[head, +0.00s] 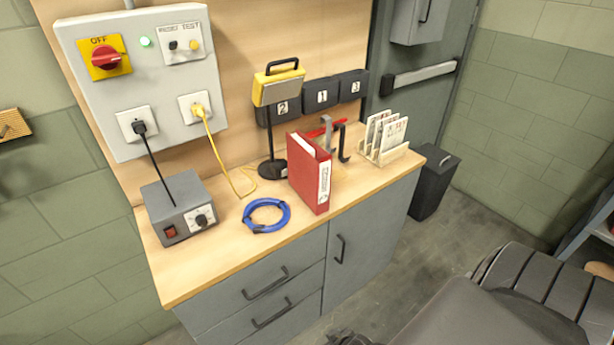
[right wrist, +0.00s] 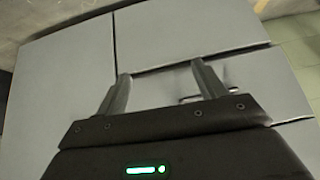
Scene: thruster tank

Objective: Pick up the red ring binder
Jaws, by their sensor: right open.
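The red ring binder (head: 312,173) stands upright on the wooden worktop in the head view, its white-labelled spine facing front right. Nothing is holding it. My right gripper (right wrist: 163,87) is open and empty in the right wrist view, with both fingers spread in front of grey cabinet faces. The binder is not visible in that view. In the head view my right arm reaches in from the lower right, low in front of the cabinet and well below the binder. My left gripper is not in view.
A blue cable coil (head: 266,215) lies left of the binder. A black stand with a yellow lamp (head: 279,86) is behind it. A letter rack (head: 390,145) stands right. A grey power box (head: 178,208) sits left. The worktop's front strip is clear.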

